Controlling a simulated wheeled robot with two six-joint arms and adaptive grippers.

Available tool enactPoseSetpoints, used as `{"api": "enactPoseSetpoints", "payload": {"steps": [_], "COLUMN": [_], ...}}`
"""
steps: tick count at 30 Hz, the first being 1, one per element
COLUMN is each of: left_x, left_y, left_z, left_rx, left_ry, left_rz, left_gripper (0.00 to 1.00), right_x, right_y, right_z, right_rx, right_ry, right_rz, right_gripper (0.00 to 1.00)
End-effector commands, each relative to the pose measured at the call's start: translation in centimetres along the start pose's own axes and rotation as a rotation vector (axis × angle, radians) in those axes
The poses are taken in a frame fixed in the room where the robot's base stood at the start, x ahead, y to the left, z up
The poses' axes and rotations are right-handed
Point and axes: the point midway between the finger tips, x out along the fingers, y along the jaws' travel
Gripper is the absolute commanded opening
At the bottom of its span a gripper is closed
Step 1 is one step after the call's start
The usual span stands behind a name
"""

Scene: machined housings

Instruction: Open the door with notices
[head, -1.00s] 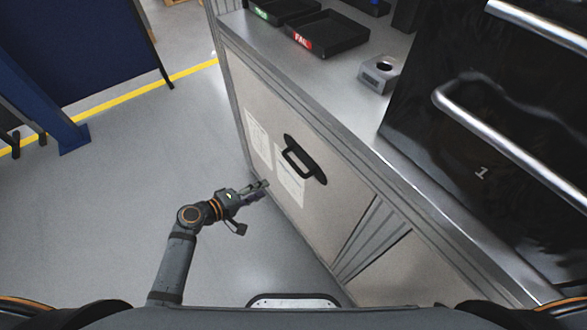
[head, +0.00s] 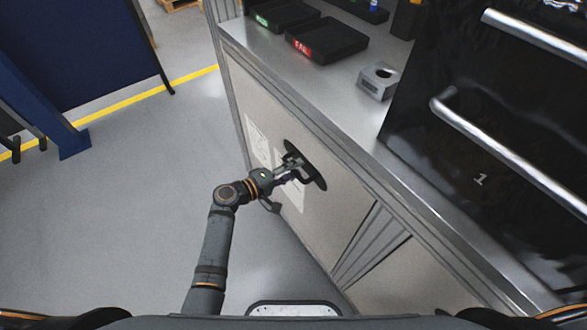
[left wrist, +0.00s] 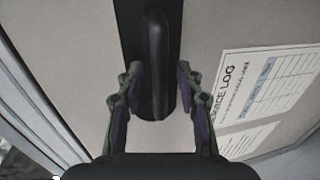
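The door with notices (head: 334,219) is the beige front panel of the workbench, and it looks shut. Two white notices are on it; one, headed "SERVICE LOG" (left wrist: 270,85), shows at the right of the left wrist view. The black handle (left wrist: 157,60) sits on a dark oval plate (head: 318,175). My left gripper (head: 294,165) is at the handle. In the left wrist view its fingers (left wrist: 158,98) are open, one on each side of the handle's end, with gaps visible. My right gripper is not in view.
The metal worktop (head: 330,78) above the door carries a black FAIL tray (head: 327,40), another tray (head: 283,14) and a grey block (head: 376,82). A black cabinet with bar handles (head: 490,140) stands at the right. The floor (head: 130,200) at left is clear.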

Motion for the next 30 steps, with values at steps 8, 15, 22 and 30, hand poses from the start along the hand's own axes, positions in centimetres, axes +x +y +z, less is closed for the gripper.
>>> {"api": "enactPoseSetpoints", "payload": {"steps": [8, 15, 22, 30], "left_x": [0.18, 0.15, 0.14, 0.15], "left_y": [-0.03, -0.03, -0.05, -0.12], "left_z": [0.01, 0.00, 0.00, -0.02], "left_rx": [0.000, 0.000, 0.000, 0.002], "left_ry": [0.000, 0.000, 0.000, -0.006], "left_rz": [0.000, -0.001, -0.001, -0.001], "left_gripper": [0.35, 0.02, 0.00, 0.00], "right_x": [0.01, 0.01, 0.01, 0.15], "right_y": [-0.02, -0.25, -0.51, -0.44], "right_z": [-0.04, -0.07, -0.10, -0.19], "right_rx": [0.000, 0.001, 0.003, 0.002], "right_ry": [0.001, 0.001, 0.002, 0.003], "right_rz": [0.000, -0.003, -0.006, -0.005], "right_gripper": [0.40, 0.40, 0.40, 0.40]}}
